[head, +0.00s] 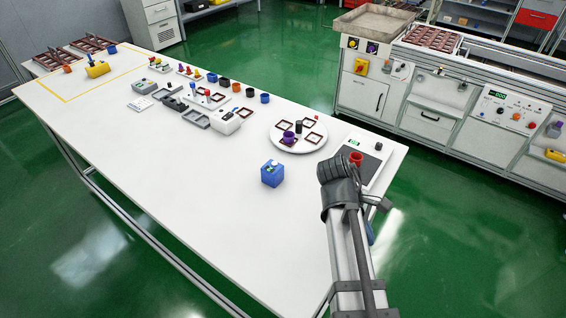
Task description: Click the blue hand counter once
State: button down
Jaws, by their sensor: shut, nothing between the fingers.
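The blue hand counter (272,174) is a small blue box standing on the white table (205,215), right of the table's middle. Its top carries a pale, shiny part and a dark spot; finer detail is too small to read. My gripper (330,170) is at the dark end of my arm, to the right of the counter and apart from it, with bare table between them. It is shut and holds nothing. Its fingertips are hard to make out from this angle.
A round white turntable (297,147) with dark red frames and a purple cup stands behind the counter. A scale (371,166) with a red-orange cup is close behind my gripper. Trays and coloured cups line the table's far side. The table in front of the counter is clear.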

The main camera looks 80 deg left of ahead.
jog(key=s+a+r+n+t+y, duration=0.1)
jog(key=s+a+r+y, duration=0.1)
jog(key=s+a+r, duration=0.55)
jog(key=s+a+r+n+t+y, duration=0.1)
jog(key=s+a+r+t+y, duration=0.2)
jog(key=a, duration=0.7)
notch_tip(320, 180, up, 6)
jog(key=y, duration=0.2)
send_over(275, 164)
jog(key=s, duration=0.1)
jog(key=shift+r, duration=0.1)
jog(key=shift+f, duration=4.4)
jog(key=shift+f, duration=0.2)
jog(key=shift+f, duration=0.25)
